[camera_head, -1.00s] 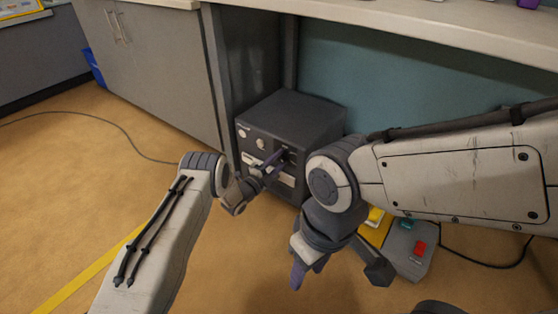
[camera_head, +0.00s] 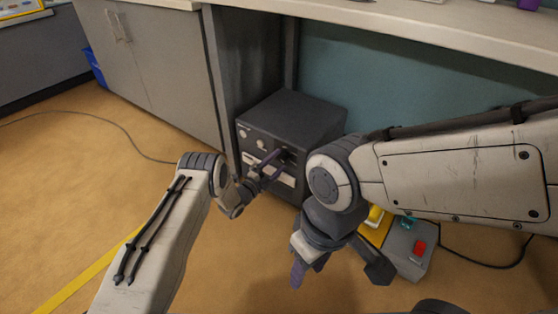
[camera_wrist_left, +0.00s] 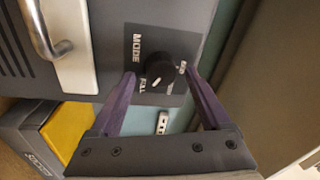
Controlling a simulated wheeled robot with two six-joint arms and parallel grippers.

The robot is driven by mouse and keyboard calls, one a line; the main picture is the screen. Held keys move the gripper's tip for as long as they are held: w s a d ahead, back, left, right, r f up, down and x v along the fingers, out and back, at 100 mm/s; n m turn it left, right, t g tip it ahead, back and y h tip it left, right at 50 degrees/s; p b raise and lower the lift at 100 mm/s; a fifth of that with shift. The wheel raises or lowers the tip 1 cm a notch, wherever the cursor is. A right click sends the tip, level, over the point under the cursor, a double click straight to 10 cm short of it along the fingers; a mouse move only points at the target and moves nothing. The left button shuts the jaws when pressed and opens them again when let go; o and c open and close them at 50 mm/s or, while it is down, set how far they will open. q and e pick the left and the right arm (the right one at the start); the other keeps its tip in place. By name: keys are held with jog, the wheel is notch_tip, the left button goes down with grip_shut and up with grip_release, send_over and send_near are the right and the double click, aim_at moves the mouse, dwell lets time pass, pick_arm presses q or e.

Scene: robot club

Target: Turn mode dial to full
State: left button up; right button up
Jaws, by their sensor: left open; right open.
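The mode dial (camera_wrist_left: 161,73) is a black round knob with a white pointer mark, on a dark panel beside the word MODE. In the left wrist view its mark points down and slightly left, toward the side of the FULL label (camera_wrist_left: 142,86); I cannot tell if it lines up exactly. My left gripper (camera_head: 278,160) is open at the front of the dark grey machine (camera_head: 312,112). Its purple fingers stand on either side of the dial; contact is unclear. My right gripper (camera_head: 298,272) hangs pointing down, away from the machine.
A grey and yellow control box (camera_head: 408,262) with a red and a teal button stands on the floor at right, partly behind my right arm. A grey cabinet (camera_head: 165,65) is left of the machine. A cable (camera_head: 110,125) crosses the open floor.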

pick_arm(q)
jog(key=p+v, duration=0.4)
jog(key=v, duration=0.5)
